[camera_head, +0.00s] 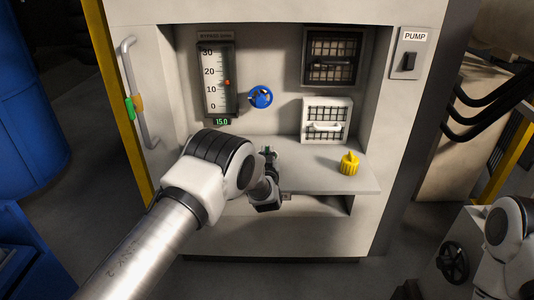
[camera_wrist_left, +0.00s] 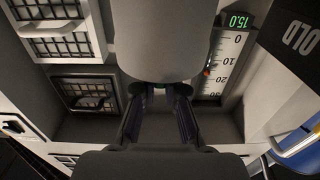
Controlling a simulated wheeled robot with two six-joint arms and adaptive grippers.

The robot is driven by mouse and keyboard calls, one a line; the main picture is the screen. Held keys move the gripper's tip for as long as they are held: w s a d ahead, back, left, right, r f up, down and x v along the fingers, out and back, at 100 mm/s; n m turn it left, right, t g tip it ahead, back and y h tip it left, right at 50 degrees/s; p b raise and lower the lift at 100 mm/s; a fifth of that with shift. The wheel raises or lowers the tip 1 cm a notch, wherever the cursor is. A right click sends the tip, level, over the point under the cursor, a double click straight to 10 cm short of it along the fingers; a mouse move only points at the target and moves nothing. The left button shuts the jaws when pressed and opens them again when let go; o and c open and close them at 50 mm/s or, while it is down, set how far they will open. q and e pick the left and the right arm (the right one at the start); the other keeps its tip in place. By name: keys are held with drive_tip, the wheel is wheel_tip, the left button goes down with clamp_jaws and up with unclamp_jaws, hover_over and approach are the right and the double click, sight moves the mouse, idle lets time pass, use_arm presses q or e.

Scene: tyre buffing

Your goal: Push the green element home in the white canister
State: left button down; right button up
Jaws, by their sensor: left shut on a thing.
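My left gripper (camera_head: 268,155) is over the left part of the cabinet shelf, its dark fingers shut. In the head view no white canister can be made out; my left arm covers part of the shelf. My right gripper is not in view; only part of my right arm shows at the lower right.
The shelf (camera_head: 315,180) holds a yellow knob-like part (camera_head: 349,163) at the right. Behind are a gauge (camera_head: 217,80) reading 15.0, a blue valve wheel (camera_head: 260,97), a dark grille (camera_head: 331,57) and a white grille box with a handle (camera_head: 326,120). The shelf's middle is clear.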

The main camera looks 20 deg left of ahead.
sight(267, 154)
use_arm(q)
drive_tip(key=shift+f, duration=0.2)
drive_tip(key=c, duration=1.2)
unclamp_jaws()
drive_tip(key=shift+o, duration=0.2)
drive_tip(key=shift+s, duration=0.1)
drive_tip(key=shift+s+d+r+p, duration=0.15)
drive_tip(key=shift+s+p, duration=0.1)
drive_tip(key=shift+p, duration=0.15)
drive_tip(key=p+v, duration=0.2)
drive_tip(key=v, duration=0.2)
drive_tip(key=shift+s, duration=0.15)
